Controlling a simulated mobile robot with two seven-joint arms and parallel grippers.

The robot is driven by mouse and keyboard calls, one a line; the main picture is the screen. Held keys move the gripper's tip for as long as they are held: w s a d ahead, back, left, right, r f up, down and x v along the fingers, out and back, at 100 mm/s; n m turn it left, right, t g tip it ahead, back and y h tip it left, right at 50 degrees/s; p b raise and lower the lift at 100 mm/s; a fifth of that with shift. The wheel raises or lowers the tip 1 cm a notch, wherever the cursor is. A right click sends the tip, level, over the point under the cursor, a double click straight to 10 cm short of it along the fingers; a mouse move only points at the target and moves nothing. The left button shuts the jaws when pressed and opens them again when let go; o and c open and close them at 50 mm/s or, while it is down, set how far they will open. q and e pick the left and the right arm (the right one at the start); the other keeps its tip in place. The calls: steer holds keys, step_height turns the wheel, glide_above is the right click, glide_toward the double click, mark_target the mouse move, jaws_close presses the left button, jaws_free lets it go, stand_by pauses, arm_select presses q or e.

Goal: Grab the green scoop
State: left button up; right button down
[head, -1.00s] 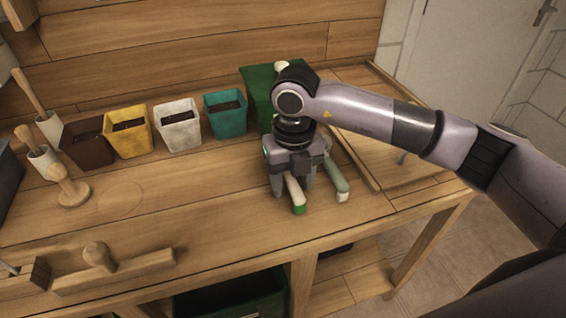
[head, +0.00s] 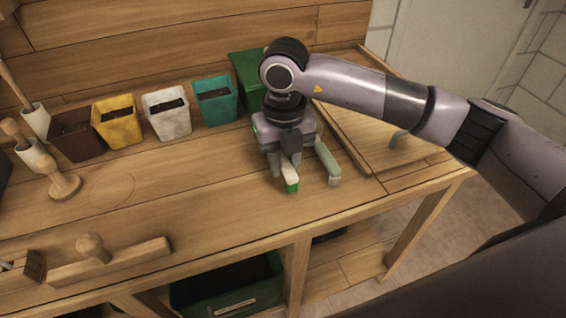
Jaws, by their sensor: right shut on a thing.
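My right gripper (head: 286,168) points down over the bench, with its fingers shut around a white handle with a green end, which I take for the green scoop (head: 291,185). Only the front end of this handle shows; the rest is hidden under the gripper. I cannot tell whether it is lifted off the bench. My left gripper is not in view.
Brown (head: 76,136), yellow (head: 117,123), white (head: 168,113) and teal (head: 215,101) pots stand along the back. A green container (head: 247,80) is behind my gripper. A wooden tray (head: 375,165) lies right. A wooden float (head: 110,260) lies front left. The middle bench is clear.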

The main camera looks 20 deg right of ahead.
step_height(320, 180, up, 18)
steer(key=shift+r, duration=0.15)
steer(key=c, duration=1.6)
jaws_free()
jaws_close()
